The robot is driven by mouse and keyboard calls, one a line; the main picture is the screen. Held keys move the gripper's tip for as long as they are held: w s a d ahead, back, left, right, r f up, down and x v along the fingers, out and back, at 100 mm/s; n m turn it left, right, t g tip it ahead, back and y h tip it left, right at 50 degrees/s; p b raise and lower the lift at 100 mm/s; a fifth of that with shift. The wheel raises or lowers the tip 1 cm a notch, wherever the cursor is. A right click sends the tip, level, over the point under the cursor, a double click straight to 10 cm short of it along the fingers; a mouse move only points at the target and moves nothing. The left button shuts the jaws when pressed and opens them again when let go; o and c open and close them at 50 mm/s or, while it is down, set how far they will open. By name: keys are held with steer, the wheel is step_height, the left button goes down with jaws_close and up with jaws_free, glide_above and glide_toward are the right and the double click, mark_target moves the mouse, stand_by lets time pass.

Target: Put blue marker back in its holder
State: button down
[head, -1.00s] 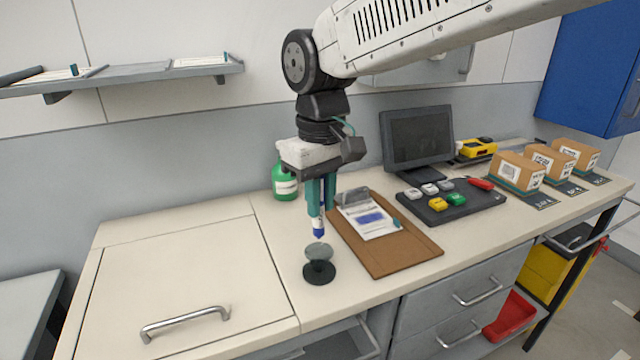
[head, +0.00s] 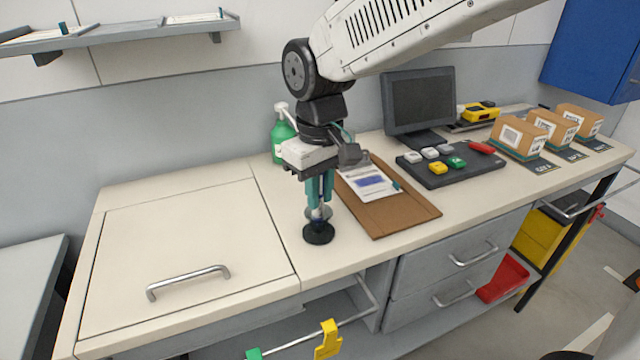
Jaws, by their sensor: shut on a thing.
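My gripper (head: 319,201) points straight down, its teal fingers shut on the blue marker (head: 318,209). Little of the marker shows between the fingers, near the cup of the holder. The holder (head: 319,234) is a dark round base with a greyish cup on top, standing on the bench near its front edge. The marker is upright over or in the cup; I cannot tell how deep it sits.
A brown clipboard (head: 404,213) with papers lies just right of the holder. A green pump bottle (head: 283,135) stands behind my gripper. A monitor (head: 419,105) and a dark button panel (head: 451,167) are further right. The bench left of the holder is clear.

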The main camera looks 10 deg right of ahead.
steer(key=shift+f, duration=0.2)
stand_by(0.5)
steer(key=c, duration=1.3)
jaws_free()
steer(key=shift+o, duration=0.2)
step_height(320, 180, up, 7)
steer(key=shift+d+r, duration=0.1)
steer(key=shift+r, duration=0.1)
steer(key=s+d+f+m, duration=0.1)
steer(key=s+d+m, duration=0.2)
steer(key=s+d, duration=0.6)
steer(key=s+d+f+m+t, duration=0.1)
steer(key=s+d+f+m, duration=0.1)
steer(key=s+d, duration=0.8)
steer(key=shift+d+f+m, duration=0.3)
steer(key=shift+d+m, duration=0.45)
steer(key=shift+m, duration=0.15)
